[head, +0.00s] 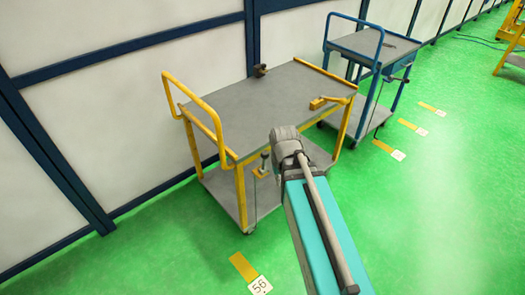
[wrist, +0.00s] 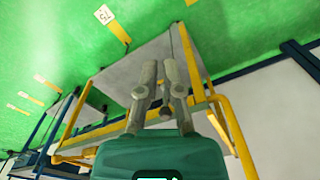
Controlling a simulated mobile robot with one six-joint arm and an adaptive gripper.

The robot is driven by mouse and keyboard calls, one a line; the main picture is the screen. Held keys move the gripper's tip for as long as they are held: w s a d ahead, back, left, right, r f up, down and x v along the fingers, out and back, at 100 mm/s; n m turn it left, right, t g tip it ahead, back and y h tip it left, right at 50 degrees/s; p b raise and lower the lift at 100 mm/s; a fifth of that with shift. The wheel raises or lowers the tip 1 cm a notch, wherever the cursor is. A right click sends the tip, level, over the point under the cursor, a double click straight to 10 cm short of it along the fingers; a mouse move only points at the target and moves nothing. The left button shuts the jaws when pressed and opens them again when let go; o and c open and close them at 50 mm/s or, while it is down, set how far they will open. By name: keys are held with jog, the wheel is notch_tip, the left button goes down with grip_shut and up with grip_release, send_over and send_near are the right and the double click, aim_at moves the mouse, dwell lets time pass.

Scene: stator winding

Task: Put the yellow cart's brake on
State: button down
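The yellow cart (head: 280,95) has a grey top, a grey lower shelf and a yellow handle at its left end. A dark-knobbed upright lever (head: 264,160) stands on a yellow bracket (head: 262,174) by its near side, probably the brake. My arm reaches towards the near side, its grey end just right of the lever in the head view; the fingers are not clear there. In the wrist view my gripper (wrist: 161,66) has its two fingers apart, in front of the cart's grey shelf (wrist: 115,80). A small dark piece shows between the fingers; I cannot tell whether they touch it.
A yellow piece (head: 328,102) and a dark knob (head: 260,70) are at the cart top's edges. A blue cart (head: 372,48) stands behind to the right. A white panelled wall (head: 130,80) runs behind. The green floor (head: 440,200) at right is clear, with yellow markers.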

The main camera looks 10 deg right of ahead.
aim_at(257, 147)
jog(key=w+a+n, duration=0.2)
jog(key=w+n, duration=0.1)
jog(key=w, duration=2.9)
jog(key=shift+a+r+n+g+p, duration=0.3)
jog(key=shift+a+r+n+p, duration=0.05)
jog(key=shift+a+r+n, duration=0.05)
jog(key=shift+f, duration=0.1)
jog(key=f+b, duration=1)
jog(key=shift+s+a, duration=0.1)
jog(key=shift+s, duration=0.1)
jog(key=shift+s+d+f+b, duration=0.1)
jog(key=shift+s+d+b, duration=0.1)
jog(key=shift+s, duration=0.4)
jog(key=shift+s+d+f+b, duration=0.1)
jog(key=shift+s+d, duration=0.1)
jog(key=shift+s, duration=0.4)
jog(key=shift+s+d+f+b, duration=0.1)
jog(key=shift+s+d, duration=0.1)
jog(key=shift+s, duration=0.5)
jog(key=shift+s+d, duration=0.1)
jog(key=shift+s+d, duration=0.1)
jog(key=shift+s, duration=0.05)
jog(key=shift+s+y, duration=0.1)
jog(key=shift+y, duration=0.2)
